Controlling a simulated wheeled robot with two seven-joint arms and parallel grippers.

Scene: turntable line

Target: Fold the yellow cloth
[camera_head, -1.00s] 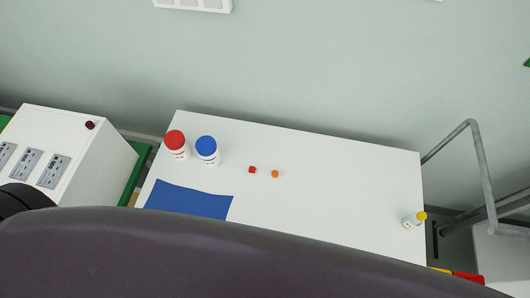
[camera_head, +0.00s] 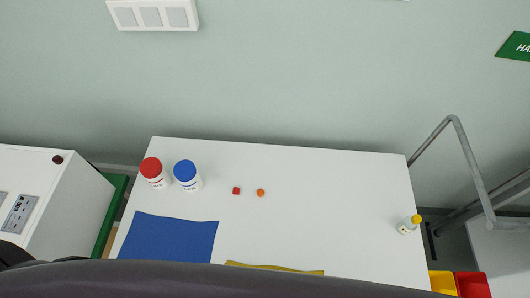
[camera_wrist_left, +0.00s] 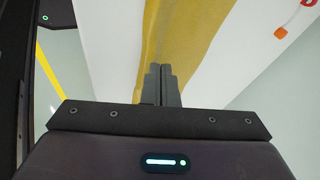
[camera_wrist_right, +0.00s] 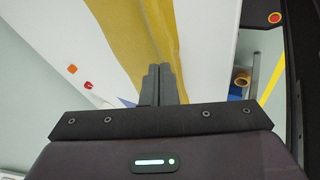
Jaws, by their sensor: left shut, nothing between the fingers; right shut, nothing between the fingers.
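The yellow cloth (camera_head: 275,268) lies on the white table, with only its far edge showing in the head view above a dark part of my own body. In the left wrist view the cloth (camera_wrist_left: 190,35) is a long strip running beyond my left gripper (camera_wrist_left: 162,68). That gripper is shut and empty, its tips over the cloth in the picture. In the right wrist view the cloth (camera_wrist_right: 130,30) passes behind my right gripper (camera_wrist_right: 158,68), also shut and empty. I cannot tell whether the tips touch the cloth. Neither gripper shows in the head view.
A blue cloth (camera_head: 165,238) lies at the table's left. Red-capped (camera_head: 153,173) and blue-capped (camera_head: 187,176) bottles stand behind it. A red piece (camera_head: 236,190) and an orange piece (camera_head: 260,192) lie mid-table. A yellow-capped bottle (camera_head: 409,225) stands at the right edge, near yellow (camera_head: 442,282) and red (camera_head: 472,284) bins.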

